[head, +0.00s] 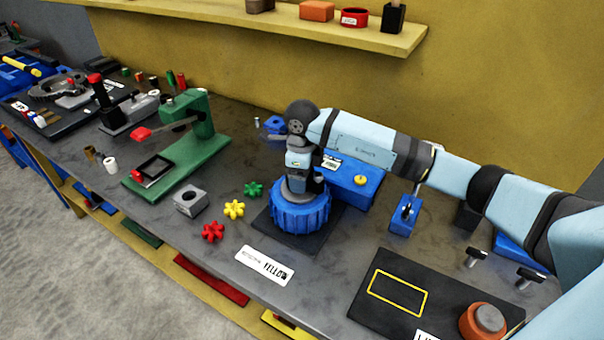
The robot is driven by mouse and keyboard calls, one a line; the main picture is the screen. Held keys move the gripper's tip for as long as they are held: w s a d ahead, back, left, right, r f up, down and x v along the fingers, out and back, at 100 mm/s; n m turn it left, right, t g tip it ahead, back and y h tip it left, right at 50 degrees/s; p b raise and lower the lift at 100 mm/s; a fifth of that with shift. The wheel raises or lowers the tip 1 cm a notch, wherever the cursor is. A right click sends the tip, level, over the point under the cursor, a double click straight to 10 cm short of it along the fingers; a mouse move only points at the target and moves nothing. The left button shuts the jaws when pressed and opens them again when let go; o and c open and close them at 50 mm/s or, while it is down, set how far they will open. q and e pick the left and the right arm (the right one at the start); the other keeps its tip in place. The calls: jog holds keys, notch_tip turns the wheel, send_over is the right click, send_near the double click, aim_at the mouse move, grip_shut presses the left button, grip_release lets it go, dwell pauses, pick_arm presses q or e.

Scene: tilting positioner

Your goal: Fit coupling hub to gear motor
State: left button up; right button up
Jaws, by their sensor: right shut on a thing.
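A blue ribbed round body (300,216), which looks like the gear motor, stands on a dark square plate (262,222) in the middle of the bench. A grey round part (291,192) shows on its top. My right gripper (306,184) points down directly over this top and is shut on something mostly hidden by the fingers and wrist. I cannot tell whether the held thing is the coupling hub, or whether it touches the motor. A grey block with a round hole (188,201) sits to the left. My left gripper is not in view.
Red (213,231), yellow (234,209) and green (253,189) star pieces lie left of the motor. A card (264,266) lies in front. A blue box (352,192) stands close behind right. A green press (208,140) stands left; a dark mat (375,317) lies right.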

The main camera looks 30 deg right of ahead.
jog(key=shift+f+b, duration=0.5)
jog(key=shift+f, duration=0.25)
jog(key=o, duration=1.4)
jog(key=shift+o, duration=0.2)
notch_tip(320, 180, up, 14)
jog(key=b, duration=0.1)
jog(key=shift+f, duration=0.1)
